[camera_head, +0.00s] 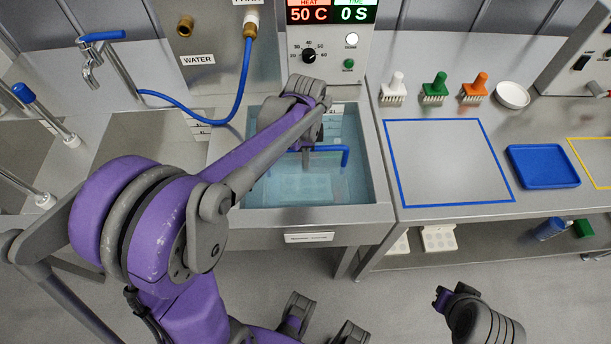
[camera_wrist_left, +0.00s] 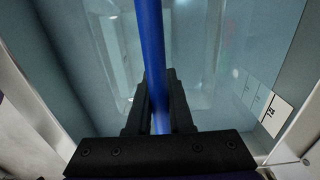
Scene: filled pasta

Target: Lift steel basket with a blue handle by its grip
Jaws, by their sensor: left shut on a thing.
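The blue handle (camera_head: 334,149) of the steel basket shows over the water basin in the head view. It bends down at its right end. In the left wrist view the blue bar (camera_wrist_left: 149,40) runs up from between the fingers. My left gripper (camera_head: 305,157) is shut on this bar, and its fingers (camera_wrist_left: 160,105) lie on both sides of it. The basket body is hard to make out in the water. My right gripper (camera_head: 441,296) is low at the bottom right, away from the basin; its jaws are too small to judge.
The water basin (camera_head: 384,190) has steel walls around the handle. To its right, the counter holds a blue-framed area (camera_head: 445,160), a blue tray (camera_head: 543,166), several brushes (camera_head: 434,89) and a white bowl (camera_head: 511,95). A blue hose (camera_head: 205,119) hangs at the back left.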

